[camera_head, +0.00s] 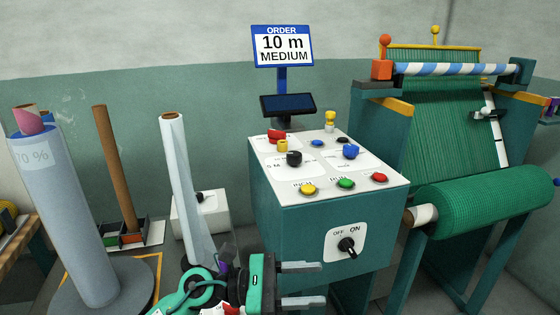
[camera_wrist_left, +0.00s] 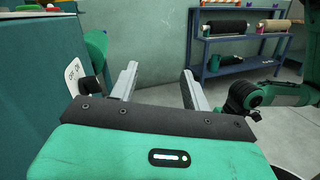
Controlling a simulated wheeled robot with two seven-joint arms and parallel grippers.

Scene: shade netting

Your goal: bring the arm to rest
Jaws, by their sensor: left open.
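My left gripper (camera_head: 312,284) is low at the front of the head view, with its two pale fingers apart and nothing between them. The fingers point right, in front of the teal control cabinet (camera_head: 290,232) and below its black OFF/ON switch (camera_head: 347,245). In the left wrist view the open jaws (camera_wrist_left: 159,73) are empty too, and the switch plate (camera_wrist_left: 74,76) shows close on the left. My right gripper does not show.
An order sign (camera_head: 283,46) reads 10 m MEDIUM. The cabinet top has several coloured buttons and knobs. The netting machine (camera_head: 455,110) with a green roll (camera_head: 485,203) stands at right. Upright rolls (camera_head: 65,215) stand at left. A shelf (camera_wrist_left: 235,70) with rolls is by the far wall.

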